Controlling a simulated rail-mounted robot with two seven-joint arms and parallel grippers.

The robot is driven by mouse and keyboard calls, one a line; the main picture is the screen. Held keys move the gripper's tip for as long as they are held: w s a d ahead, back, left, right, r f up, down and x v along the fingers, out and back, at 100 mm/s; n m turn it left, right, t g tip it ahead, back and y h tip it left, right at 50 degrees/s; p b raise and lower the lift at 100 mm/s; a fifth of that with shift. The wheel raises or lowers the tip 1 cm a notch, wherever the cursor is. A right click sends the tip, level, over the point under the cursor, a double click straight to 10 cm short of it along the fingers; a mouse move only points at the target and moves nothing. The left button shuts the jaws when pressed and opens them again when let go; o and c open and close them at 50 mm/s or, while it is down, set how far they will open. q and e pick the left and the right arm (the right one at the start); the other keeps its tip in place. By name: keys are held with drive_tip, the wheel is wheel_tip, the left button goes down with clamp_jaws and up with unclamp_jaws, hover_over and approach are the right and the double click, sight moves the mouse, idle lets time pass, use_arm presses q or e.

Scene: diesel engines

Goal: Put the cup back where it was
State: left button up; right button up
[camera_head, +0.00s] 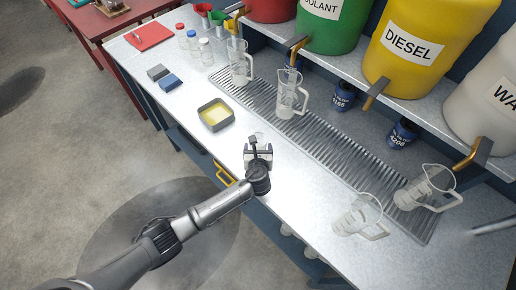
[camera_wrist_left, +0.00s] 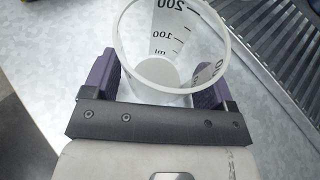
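A small clear measuring cup (camera_head: 259,136) is at my left gripper (camera_head: 258,151), over the steel bench. In the left wrist view the cup (camera_wrist_left: 172,45) has black marks reading 100 and 200 ml and sits between the purple fingers of the left gripper (camera_wrist_left: 157,85). The fingers are spread on its two sides; whether they press on its wall I cannot tell. The cup is seen from above its rim and looks empty. Whether its base touches the bench is unclear. My right gripper is not in view.
A grey tray with yellow contents (camera_head: 216,114) lies left of the gripper. A slatted drain grate (camera_head: 330,152) runs behind, with clear jugs (camera_head: 291,96) on it. More jugs (camera_head: 358,214) stand at right. Large drums (camera_head: 405,45) with taps line the shelf. The bench around the cup is clear.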

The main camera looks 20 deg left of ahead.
use_arm(q)
drive_tip(key=shift+o, duration=0.6)
drive_tip(key=shift+s+r, duration=0.1)
drive_tip(key=shift+r, duration=0.1)
drive_tip(key=p+v, duration=0.2)
drive_tip(key=v, duration=0.7)
drive_tip(key=shift+s+d+r, duration=0.15)
drive_tip(key=shift+s+d, duration=0.05)
drive_tip(key=shift+s, duration=0.1)
drive_tip(key=shift+v, duration=1)
